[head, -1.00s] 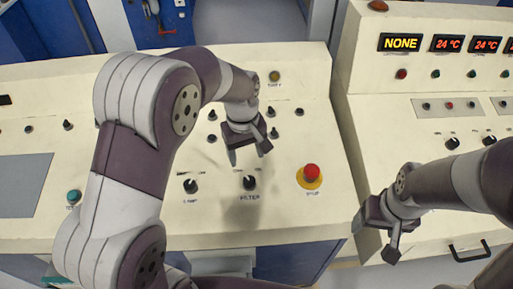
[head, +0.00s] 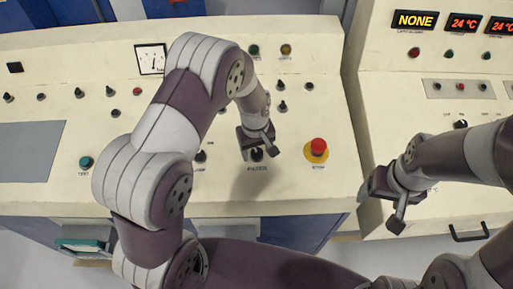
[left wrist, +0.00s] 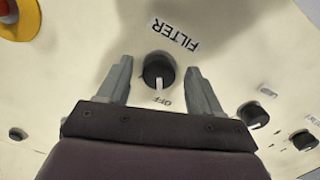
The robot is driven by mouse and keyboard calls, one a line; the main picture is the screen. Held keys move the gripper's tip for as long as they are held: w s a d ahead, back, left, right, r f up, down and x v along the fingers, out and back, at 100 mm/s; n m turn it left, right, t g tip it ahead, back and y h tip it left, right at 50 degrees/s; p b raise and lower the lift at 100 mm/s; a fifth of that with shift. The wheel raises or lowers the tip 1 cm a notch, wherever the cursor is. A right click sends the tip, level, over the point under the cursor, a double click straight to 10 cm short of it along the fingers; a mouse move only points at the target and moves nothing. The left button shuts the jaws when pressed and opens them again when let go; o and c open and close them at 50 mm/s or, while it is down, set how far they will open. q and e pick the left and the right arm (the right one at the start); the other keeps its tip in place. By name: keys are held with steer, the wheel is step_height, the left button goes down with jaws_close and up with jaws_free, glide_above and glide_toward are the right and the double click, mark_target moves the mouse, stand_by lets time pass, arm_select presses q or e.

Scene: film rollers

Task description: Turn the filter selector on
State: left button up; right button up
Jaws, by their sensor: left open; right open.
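The filter selector (left wrist: 158,70) is a round black knob with a white pointer, on the cream console. In the left wrist view its pointer is turned toward the "OFF" mark, and the word "FILTER" is printed on its other side. In the head view the selector (head: 257,155) is partly hidden by my left gripper (head: 259,148). My left gripper (left wrist: 161,80) is open, with one finger on each side of the knob and a gap to both. Whether the fingertips reach the knob's depth is unclear. My right gripper (head: 381,205) is open and empty in front of the right console.
A red stop button (head: 319,146) on a yellow ring sits right of the selector. A lamp knob (head: 201,156) sits to its left, beside my left arm. Several small switches and a gauge (head: 151,59) are farther back. The right console (head: 385,130) stands beside.

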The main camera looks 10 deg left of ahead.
arm_select(q)
steer(key=shift+w, duration=0.1)
steer(key=c, duration=1.1)
steer(key=shift+o, duration=0.2)
steer(key=shift+m, duration=0.3)
steer(key=m, duration=0.5)
steer(key=shift+d+y+p, duration=0.1)
steer(key=shift+y+p, duration=0.2)
steer(key=shift+p, duration=0.1)
steer(key=m, duration=0.6)
steer(key=shift+w+y+p, duration=0.1)
steer(key=shift+y+p, duration=0.2)
steer(key=shift+p, duration=0.1)
steer(key=shift+m, duration=0.3)
steer(key=o, duration=0.9)
steer(key=shift+o, duration=0.8)
